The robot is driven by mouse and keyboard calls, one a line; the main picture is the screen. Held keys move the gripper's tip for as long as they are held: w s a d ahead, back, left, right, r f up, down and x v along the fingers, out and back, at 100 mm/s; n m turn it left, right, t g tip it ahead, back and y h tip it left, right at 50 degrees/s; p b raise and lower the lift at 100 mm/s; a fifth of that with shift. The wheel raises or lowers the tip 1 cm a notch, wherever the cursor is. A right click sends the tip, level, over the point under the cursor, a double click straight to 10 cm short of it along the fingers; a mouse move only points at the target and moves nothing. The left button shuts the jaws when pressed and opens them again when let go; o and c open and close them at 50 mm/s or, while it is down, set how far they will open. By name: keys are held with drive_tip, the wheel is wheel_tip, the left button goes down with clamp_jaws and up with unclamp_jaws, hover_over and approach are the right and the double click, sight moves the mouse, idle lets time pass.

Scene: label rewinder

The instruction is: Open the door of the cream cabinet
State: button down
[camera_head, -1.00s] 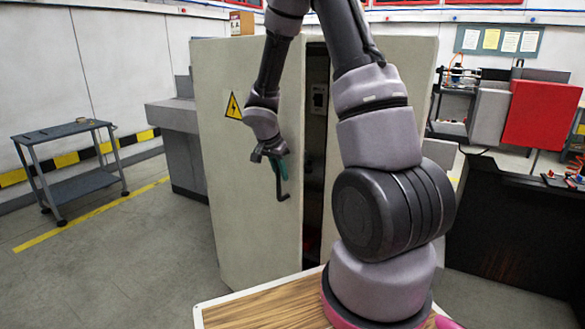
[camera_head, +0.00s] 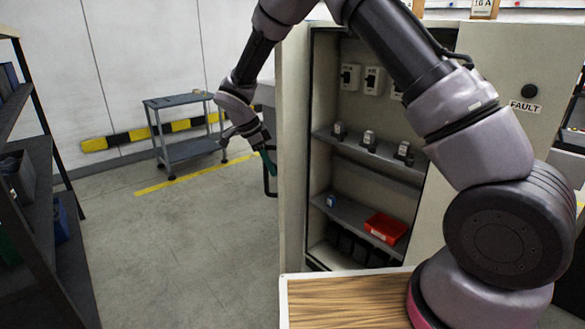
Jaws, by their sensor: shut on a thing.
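The cream cabinet (camera_head: 470,42) stands in front of me with its inside showing. Its left door (camera_head: 294,150) is swung wide and seen nearly edge-on. The dark door handle (camera_head: 270,187) sticks out from the door's outer face. My gripper (camera_head: 263,153) is at the handle's upper part, left of the door, and is shut on it. The fingers are small and partly hidden. The right side of the cabinet front, with a FAULT label, is in place and partly covered by my arm.
Inside are shelves with several small devices, and a red bin (camera_head: 386,228) low down. A grey cart (camera_head: 188,148) stands back left. A dark shelf rack (camera_head: 40,190) lines the left edge. Floor between rack and door is clear. A wooden top (camera_head: 345,302) is in front.

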drive_tip(key=shift+s+a+f, duration=0.1)
drive_tip(key=shift+a, duration=0.95)
drive_tip(key=c, duration=0.8)
unclamp_jaws()
drive_tip(key=w+v, duration=0.1)
drive_tip(key=v, duration=1)
drive_tip(key=shift+s, duration=0.4)
drive_tip(key=shift+d, duration=0.1)
